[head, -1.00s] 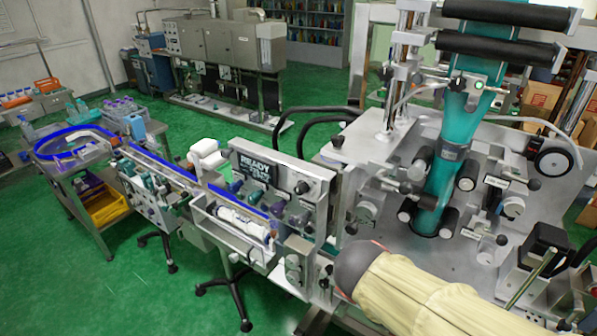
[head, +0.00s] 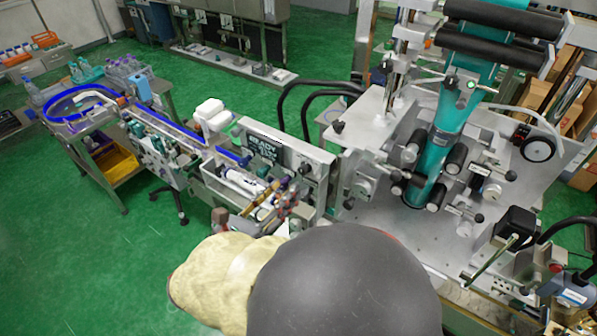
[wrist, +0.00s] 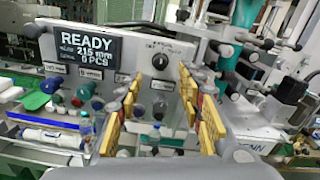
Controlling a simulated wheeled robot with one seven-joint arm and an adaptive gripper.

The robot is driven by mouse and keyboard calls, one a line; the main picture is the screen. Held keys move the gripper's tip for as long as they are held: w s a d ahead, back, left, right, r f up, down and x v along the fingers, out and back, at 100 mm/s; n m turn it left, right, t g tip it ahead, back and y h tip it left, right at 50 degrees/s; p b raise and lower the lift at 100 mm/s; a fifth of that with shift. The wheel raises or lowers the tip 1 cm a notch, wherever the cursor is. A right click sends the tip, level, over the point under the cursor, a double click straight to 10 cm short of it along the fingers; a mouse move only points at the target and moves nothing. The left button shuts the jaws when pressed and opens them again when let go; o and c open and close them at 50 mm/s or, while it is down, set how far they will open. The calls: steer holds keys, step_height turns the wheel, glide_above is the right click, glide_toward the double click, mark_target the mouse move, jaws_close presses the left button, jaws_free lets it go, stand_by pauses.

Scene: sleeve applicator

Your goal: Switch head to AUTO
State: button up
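The selector knob (wrist: 160,61) is black and round, on the grey control panel right of the READY display (wrist: 87,50). Small labels stand above it; I cannot read them surely or tell its pointer's direction. The panel also shows in the head view, with the display (head: 258,146) and the knob (head: 305,167) small. My gripper (wrist: 161,84) is open, its yellow-padded fingers apart on either side below the knob, with nothing between them but the panel behind. In the head view my gripper (head: 270,207) is in front of the panel, partly hidden by my arm.
Several coloured buttons and knobs (wrist: 85,125) line the panel's lower part. A white roll (wrist: 52,137) lies in the trough at left. The teal column (head: 453,110) with rollers stands right of the panel. Green floor (head: 110,245) is free at left.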

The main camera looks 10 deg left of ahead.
mark_target(301, 172)
steer(key=p+x, duration=0.1)
steer(key=x, duration=0.6)
steer(key=shift+s, duration=0.1)
steer(key=shift+c, duration=0.7)
steer(key=c, duration=0.8)
jaws_close()
